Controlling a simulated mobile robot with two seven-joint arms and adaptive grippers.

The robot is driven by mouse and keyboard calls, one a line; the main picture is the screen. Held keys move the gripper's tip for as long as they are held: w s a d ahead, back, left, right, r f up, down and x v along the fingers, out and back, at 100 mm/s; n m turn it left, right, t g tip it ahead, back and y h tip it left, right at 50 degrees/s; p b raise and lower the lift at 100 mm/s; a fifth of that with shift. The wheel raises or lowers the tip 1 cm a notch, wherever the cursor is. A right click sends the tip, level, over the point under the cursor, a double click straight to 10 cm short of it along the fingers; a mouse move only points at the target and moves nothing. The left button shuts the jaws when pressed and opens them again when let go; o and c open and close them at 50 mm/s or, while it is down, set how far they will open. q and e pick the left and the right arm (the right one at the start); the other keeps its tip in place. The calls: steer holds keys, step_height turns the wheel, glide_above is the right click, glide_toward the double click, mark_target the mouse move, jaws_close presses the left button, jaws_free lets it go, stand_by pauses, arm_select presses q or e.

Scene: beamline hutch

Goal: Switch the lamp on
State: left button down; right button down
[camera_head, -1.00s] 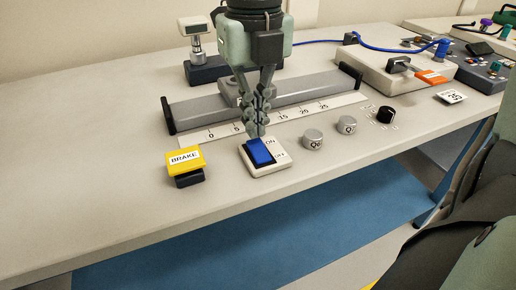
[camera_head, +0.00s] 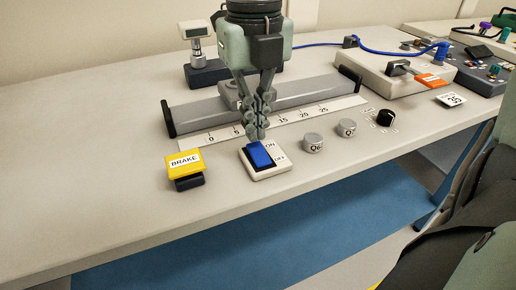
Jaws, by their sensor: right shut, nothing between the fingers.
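A rocker switch with a blue rocker (camera_head: 261,155) sits on a white plate (camera_head: 271,174) near the table's front edge. The plate is marked ON beside the far end and OFF beside the near end. My right gripper (camera_head: 256,138) comes down from above. It is shut and empty, with its tips at the rocker's far end, on the ON side. They look to be touching it or very close. I see nothing that is clearly a lamp. My left gripper is not in view.
A yellow BRAKE block (camera_head: 184,163) stands left of the switch. Two grey knobs (camera_head: 313,142) and a black knob (camera_head: 386,117) stand to its right. A rail with a scale (camera_head: 200,121) lies behind. The table (camera_head: 90,180) is clear at left.

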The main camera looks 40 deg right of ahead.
mark_target(256, 146)
steer(key=shift+f+b, duration=1.2)
steer(key=shift+b, duration=0.1)
stand_by(0.8)
steer(key=shift+r, duration=0.1)
steer(key=shift+r+p, duration=1.85)
steer(key=shift+r, duration=1.65)
